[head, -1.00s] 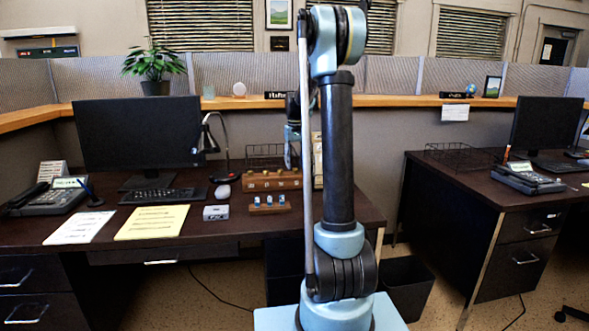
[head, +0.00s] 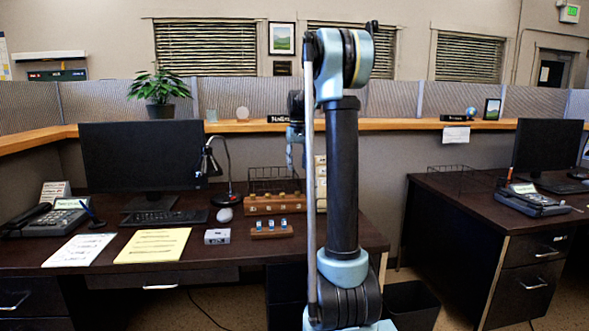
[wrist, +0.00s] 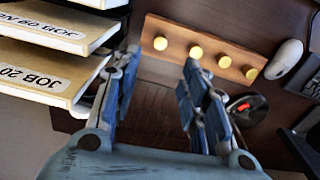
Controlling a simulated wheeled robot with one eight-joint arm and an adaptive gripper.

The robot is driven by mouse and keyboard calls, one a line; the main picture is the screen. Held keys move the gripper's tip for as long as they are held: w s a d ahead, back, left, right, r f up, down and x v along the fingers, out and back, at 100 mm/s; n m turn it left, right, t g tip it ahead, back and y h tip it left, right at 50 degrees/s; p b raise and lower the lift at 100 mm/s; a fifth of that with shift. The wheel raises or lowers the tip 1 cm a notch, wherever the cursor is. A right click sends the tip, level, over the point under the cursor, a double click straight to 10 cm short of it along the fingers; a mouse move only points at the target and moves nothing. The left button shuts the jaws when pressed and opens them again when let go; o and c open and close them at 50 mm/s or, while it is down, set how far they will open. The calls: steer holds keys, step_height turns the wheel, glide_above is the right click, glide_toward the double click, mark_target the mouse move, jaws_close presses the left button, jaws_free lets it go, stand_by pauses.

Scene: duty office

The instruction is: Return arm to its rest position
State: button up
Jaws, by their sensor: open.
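My arm rises upright in the middle of the head view. My gripper (head: 296,158) hangs above the back of the left desk (head: 60,262), partly hidden behind my own arm links. In the wrist view, my gripper (wrist: 160,60) shows two blue-grey fingers spread apart, with nothing between them. A wooden block with several yellow round tops (wrist: 207,47) lies beyond the fingertips, apart from them. The same wooden block (head: 262,208) stands on the desk in the head view.
Shelved job binders (wrist: 45,72) are close to the left finger in the wrist view. A lamp (head: 224,165), monitor (head: 135,157), white mouse (head: 225,215) and small wooden holder (head: 271,233) are on the desk. A wood-topped partition (head: 400,124) runs behind.

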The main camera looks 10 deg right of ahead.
steer(key=s+f+t, duration=0.1)
steer(key=s+f, duration=0.2)
steer(key=s, duration=2.3)
steer(key=s+f+t, duration=0.1)
steer(key=s+f, duration=1.5)
steer(key=s, duration=0.2)
steer(key=shift+s+m, duration=0.15)
steer(key=shift+m, duration=0.15)
